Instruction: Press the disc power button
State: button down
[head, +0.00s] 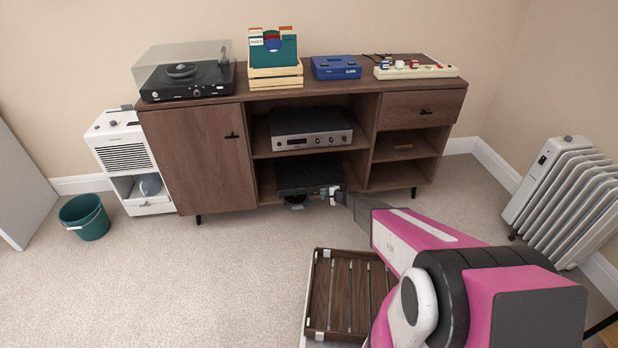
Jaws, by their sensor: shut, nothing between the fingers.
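A black flat device (308,173), which looks like a disc player, sits on the lower middle shelf of the brown cabinet. A small dark part (294,201) sticks out below its front edge at the left; I cannot tell what it is. My gripper (331,191) is shut and empty, at the right part of the device's front. I cannot tell whether it touches the front. The power button cannot be made out; the front face is small and partly behind my gripper.
The cabinet (210,160) holds a silver amplifier (310,141) on the shelf above. A turntable (185,82), record crate (275,79), blue box (336,68) and white board (415,70) stand on top. A slatted wooden tray (318,300) lies below my arm.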

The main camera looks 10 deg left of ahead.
jog(key=shift+w+a, duration=0.1)
jog(key=shift+w, duration=0.25)
jog(key=shift+w, duration=0.1)
dwell(0.5)
jog(key=shift+s, duration=0.6)
jog(key=s+d, duration=0.2)
jog(key=s, duration=0.3)
jog(key=shift+s, duration=0.35)
dwell(1.3)
